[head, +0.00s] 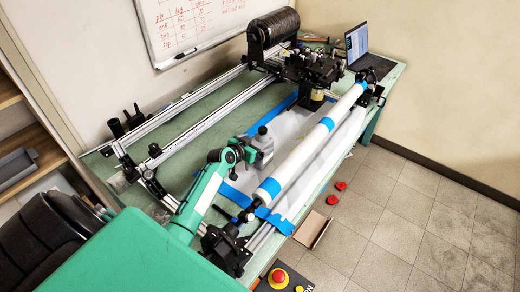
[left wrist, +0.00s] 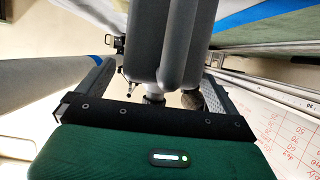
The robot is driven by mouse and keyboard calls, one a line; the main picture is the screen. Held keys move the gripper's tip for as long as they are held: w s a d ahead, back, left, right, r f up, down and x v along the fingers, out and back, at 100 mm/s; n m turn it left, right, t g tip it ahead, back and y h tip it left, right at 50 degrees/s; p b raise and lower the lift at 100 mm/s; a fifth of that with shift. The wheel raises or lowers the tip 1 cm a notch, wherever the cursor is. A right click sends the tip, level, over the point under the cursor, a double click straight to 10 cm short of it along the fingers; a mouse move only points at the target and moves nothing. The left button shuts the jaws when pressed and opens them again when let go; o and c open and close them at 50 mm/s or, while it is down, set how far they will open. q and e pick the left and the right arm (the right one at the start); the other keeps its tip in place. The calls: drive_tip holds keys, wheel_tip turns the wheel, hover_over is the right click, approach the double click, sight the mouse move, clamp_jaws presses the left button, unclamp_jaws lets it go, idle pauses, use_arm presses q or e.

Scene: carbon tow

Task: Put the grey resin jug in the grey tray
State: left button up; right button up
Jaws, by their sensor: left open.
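The grey resin jug (head: 263,142) stands on the white sheet on the green bench, its small dark cap up. My left gripper (head: 249,152) is at the jug's near left side, with its fingers partly hidden in the head view. In the left wrist view the jug (left wrist: 165,45) fills the space between the two open fingers. Gaps show on both sides, so the fingers are not closed on it. A grey tray (head: 16,168) lies on the wooden shelf at the far left. My right gripper is in neither view.
A long white roller (head: 300,155) with blue bands runs close to the right of the jug. Metal rails (head: 190,100) and a black spool (head: 273,27) stand behind. A laptop (head: 362,48) sits at the back right. Red caps (head: 336,190) lie on the floor.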

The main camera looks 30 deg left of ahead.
use_arm(q)
drive_tip(key=shift+w+f, duration=0.25)
drive_tip(key=shift+w, duration=0.2)
drive_tip(key=shift+c, duration=0.5)
drive_tip(key=c, duration=1.8)
drive_tip(key=shift+r, duration=0.1)
drive_tip(key=shift+c, duration=1)
drive_tip(key=shift+r, duration=0.1)
